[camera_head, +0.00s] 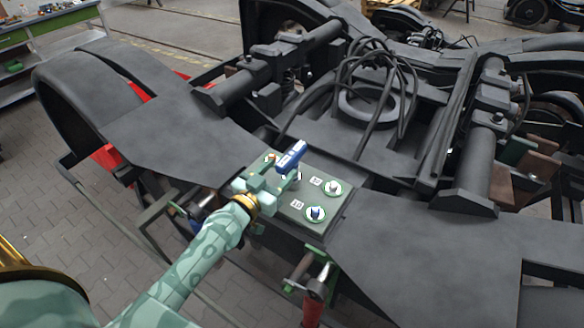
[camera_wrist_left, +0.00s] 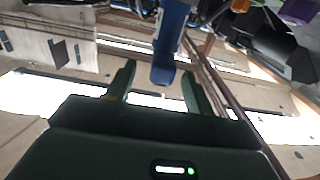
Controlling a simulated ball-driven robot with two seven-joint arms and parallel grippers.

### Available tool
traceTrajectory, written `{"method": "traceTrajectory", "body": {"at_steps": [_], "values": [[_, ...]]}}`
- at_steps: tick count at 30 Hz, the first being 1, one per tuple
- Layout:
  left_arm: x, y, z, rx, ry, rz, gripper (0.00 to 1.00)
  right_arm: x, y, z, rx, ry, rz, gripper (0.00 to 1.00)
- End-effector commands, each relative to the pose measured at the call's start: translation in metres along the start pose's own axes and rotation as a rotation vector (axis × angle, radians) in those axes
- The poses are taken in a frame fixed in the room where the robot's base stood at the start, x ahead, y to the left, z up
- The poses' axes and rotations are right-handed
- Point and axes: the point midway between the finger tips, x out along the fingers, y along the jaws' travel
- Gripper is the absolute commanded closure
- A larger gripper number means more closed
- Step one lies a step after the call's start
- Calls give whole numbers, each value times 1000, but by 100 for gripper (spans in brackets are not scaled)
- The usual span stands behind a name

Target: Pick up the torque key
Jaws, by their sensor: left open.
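The torque key, a blue bar-shaped piece with a pale marking (camera_head: 291,156), stands out above the grey-green panel on the bogie in the head view. In the left wrist view the blue key (camera_wrist_left: 168,45) comes down from the top, its lower end between the two fingers. My left gripper (camera_head: 283,170) is right at the key in the head view, over the panel's left part. In the left wrist view its fingers (camera_wrist_left: 159,72) are apart, with gaps visible on both sides of the key. The key's lower part is hidden by the gripper in the head view. My right gripper is not in view.
The panel (camera_head: 318,228) carries round green-rimmed spots with small labels, one with a blue knob (camera_head: 316,213) and one with a pale knob (camera_head: 333,187). Dark bogie frame plates (camera_head: 180,135) surround it. Black cables (camera_head: 375,80) loop behind. A workbench (camera_head: 45,45) stands far left.

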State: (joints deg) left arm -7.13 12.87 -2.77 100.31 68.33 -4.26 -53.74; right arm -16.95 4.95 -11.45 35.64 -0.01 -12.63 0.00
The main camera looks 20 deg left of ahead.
Motion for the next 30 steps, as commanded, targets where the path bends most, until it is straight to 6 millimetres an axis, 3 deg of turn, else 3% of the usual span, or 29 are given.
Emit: {"method": "traceTrajectory", "body": {"at_steps": [10,19,24,25,30], "values": [[47,-4,4,0,0,-1,47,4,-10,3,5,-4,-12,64],[53,-4,4,0,-2,0,47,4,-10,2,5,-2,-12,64],[53,-4,4,0,-2,0,95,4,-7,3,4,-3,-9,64],[53,-4,4,0,-2,0,100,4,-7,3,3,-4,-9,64],[54,-4,4,0,0,-1,100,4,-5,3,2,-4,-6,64]]}}
